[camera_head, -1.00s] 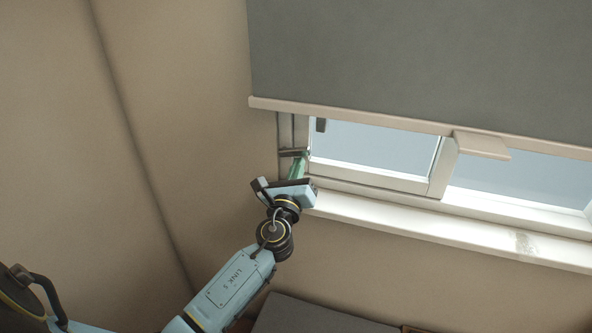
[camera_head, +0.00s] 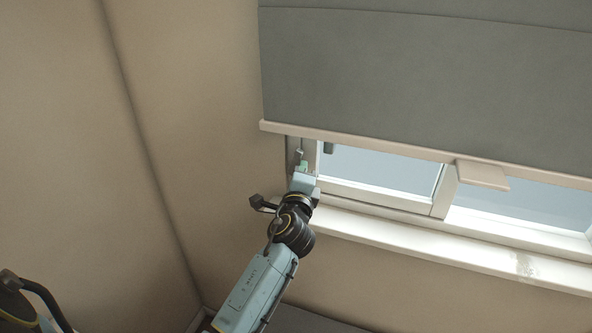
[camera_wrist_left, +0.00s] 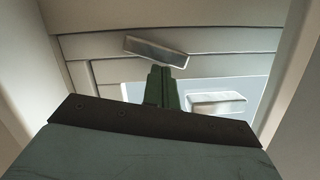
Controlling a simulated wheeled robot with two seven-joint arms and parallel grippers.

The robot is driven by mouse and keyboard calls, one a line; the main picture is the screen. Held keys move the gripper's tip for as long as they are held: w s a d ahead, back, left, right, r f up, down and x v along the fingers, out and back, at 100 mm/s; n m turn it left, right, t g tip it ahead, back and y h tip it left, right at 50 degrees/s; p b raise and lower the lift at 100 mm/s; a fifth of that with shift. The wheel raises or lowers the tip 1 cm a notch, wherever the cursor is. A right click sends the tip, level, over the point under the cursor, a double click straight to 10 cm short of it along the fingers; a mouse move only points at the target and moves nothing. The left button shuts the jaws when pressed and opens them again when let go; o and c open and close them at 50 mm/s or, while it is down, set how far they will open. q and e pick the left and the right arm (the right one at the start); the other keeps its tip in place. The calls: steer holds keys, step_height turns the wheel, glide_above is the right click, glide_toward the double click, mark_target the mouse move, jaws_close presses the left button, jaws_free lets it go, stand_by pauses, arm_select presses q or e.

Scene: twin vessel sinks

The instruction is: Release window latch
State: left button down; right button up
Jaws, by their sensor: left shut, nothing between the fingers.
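The window (camera_head: 385,168) shows below a grey blind. A small grey metal piece, which looks like the latch (camera_head: 300,150), is on the left frame just under the blind's bottom bar. My left gripper (camera_head: 302,165) is right below it, with its green fingers pointing up. In the left wrist view the shut, empty fingers (camera_wrist_left: 163,88) stand below a tilted metal bar (camera_wrist_left: 157,50) that looks like the latch handle. I cannot tell whether they touch it. A dark piece (camera_head: 328,147) hangs at the pane's upper left. My right gripper is out of view.
The blind (camera_head: 420,85) covers the upper window; its pull tab (camera_head: 482,175) sticks out at the bottom bar. The white sill (camera_head: 450,247) runs along below. A wall corner is close on the left. Another pale tab (camera_wrist_left: 217,103) shows in the wrist view.

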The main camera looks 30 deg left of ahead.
arm_select(q)
steer(key=shift+a+r+n, duration=0.1)
steer(key=shift+r+n, duration=0.2)
steer(key=shift+n, duration=0.2)
steer(key=s+d+f+b, duration=0.1)
steer(key=s+d+b, duration=0.2)
steer(key=s+d, duration=0.5)
steer(key=shift+s+f, duration=0.25)
steer(key=shift+f, duration=0.15)
